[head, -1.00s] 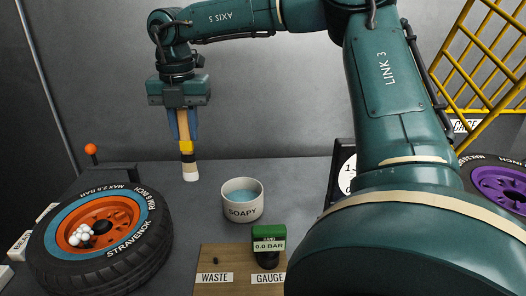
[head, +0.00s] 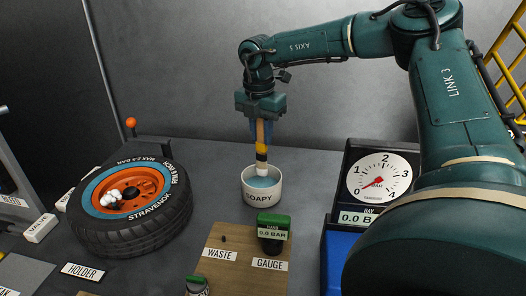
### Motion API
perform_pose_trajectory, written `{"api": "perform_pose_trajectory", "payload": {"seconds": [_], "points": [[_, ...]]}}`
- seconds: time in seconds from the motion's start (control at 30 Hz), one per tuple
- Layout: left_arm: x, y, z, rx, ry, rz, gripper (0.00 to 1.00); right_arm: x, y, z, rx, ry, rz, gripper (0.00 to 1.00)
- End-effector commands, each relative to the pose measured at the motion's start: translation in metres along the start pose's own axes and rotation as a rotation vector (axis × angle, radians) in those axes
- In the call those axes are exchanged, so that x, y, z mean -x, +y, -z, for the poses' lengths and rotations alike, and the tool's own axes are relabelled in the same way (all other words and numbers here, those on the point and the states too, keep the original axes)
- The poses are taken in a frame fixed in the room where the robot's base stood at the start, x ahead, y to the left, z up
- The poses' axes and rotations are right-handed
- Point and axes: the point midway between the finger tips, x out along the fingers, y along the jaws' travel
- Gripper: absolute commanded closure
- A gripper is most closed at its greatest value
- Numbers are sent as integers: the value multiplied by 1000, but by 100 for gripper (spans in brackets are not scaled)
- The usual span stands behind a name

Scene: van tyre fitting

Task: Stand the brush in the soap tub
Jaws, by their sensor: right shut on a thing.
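The brush (head: 261,150) has a wooden handle, a yellow and black band and a white bristle end. It hangs upright, bristles down, from my right gripper (head: 261,128), which is shut on its handle. The white soap tub (head: 262,197), marked SOAPY and holding blue liquid, stands on the grey bench right below. The bristle end shows within the tub's opening, in front of its far rim. I cannot tell whether it touches the liquid. My left gripper is not in view.
A tyre on an orange rim (head: 125,226) lies at the left. A dial gauge (head: 382,178) stands to the right. The bench behind the tub is clear.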

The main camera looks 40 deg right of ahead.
Motion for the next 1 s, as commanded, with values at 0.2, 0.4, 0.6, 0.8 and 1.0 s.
{"api": "perform_pose_trajectory", "payload": {"seconds": [0.2,0.4,0.6,0.8,1.0], "points": [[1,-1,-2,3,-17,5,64,-24,-1,2,-1,2,3,100],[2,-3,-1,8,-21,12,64,-44,0,4,1,-1,-1,100],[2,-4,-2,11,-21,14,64,-44,0,3,1,-1,-2,100],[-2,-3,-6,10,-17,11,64,-49,0,4,1,-1,-2,75],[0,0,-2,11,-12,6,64,-48,0,4,1,-1,-1,59]]}}
